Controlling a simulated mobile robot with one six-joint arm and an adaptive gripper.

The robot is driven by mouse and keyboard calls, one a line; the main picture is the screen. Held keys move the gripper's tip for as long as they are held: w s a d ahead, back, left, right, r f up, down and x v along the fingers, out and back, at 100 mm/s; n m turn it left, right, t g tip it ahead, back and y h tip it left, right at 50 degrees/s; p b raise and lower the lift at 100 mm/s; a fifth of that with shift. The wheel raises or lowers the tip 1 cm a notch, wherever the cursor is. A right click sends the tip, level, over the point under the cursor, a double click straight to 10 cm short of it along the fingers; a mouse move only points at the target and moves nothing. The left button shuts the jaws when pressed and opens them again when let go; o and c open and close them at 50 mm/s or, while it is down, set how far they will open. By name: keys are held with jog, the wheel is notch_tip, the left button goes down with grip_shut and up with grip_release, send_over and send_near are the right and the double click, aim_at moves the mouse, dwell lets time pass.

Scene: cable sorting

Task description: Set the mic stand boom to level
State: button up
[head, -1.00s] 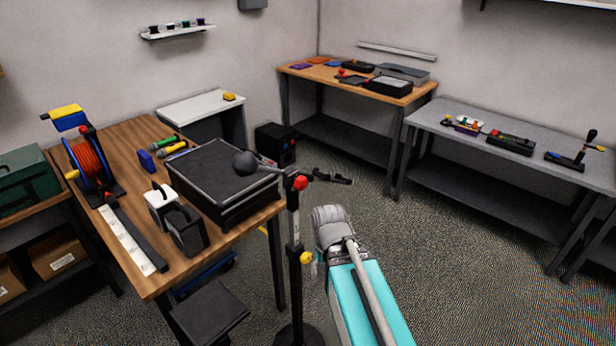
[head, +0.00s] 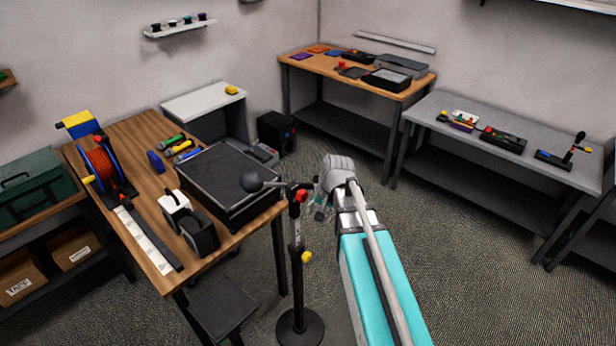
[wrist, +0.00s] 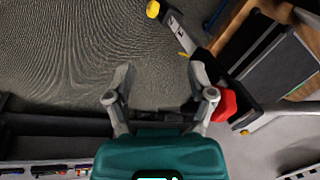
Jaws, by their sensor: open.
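The mic stand (head: 297,255) stands upright on a round black base, with a red knob (head: 302,195) at the boom joint and a yellow knob lower on the post. Its dark boom (head: 277,185) carries a round dark head (head: 251,182) at the left end and looks near horizontal in the head view; its exact tilt is hard to tell. My gripper (head: 320,200) is open by the boom's right end, partly hidden by my wrist. In the wrist view, a dark bar, likely the boom, passes between or behind the open fingers (wrist: 163,98), with the red knob (wrist: 224,105) beside the right finger.
A dark stool (head: 222,305) stands left of the stand. Benches line the back and right. Carpet is clear right of my arm.

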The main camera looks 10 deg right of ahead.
jog(key=w+d+r+m+t+y, duration=0.1)
jog(key=w+d+r+m+y, duration=0.1)
jog(key=w, duration=0.5)
jog(key=w+d+r+m+t+y+p, duration=0.1)
jog(key=w+d+r+m, duration=0.2)
jog(key=w+m, duration=0.4)
jog(key=shift+w+d+r+y+p, duration=0.25)
jog(key=shift+w+d+y, duration=0.2)
jog(key=shift+d, duration=0.3)
jog(key=shift+w+a+f, duration=0.1)
jog(key=shift+f, duration=0.15)
jog(key=b, duration=0.5)
send_near(309, 184)
notch_tip(309, 184, down, 2)
jog(key=a, duration=0.2)
jog(key=shift+w+b+x, duration=0.15)
jog(key=shift+b+x, duration=1.45)
jog(key=shift+x, duration=0.5)
jog(key=shift+w+b+x, duration=0.1)
jog(key=shift+b+x, duration=1.45)
jog(key=shift+x, duration=0.6)
jog(key=shift+d, duration=0.2)
grip_shut()
jog(key=shift+d, duration=0.1)
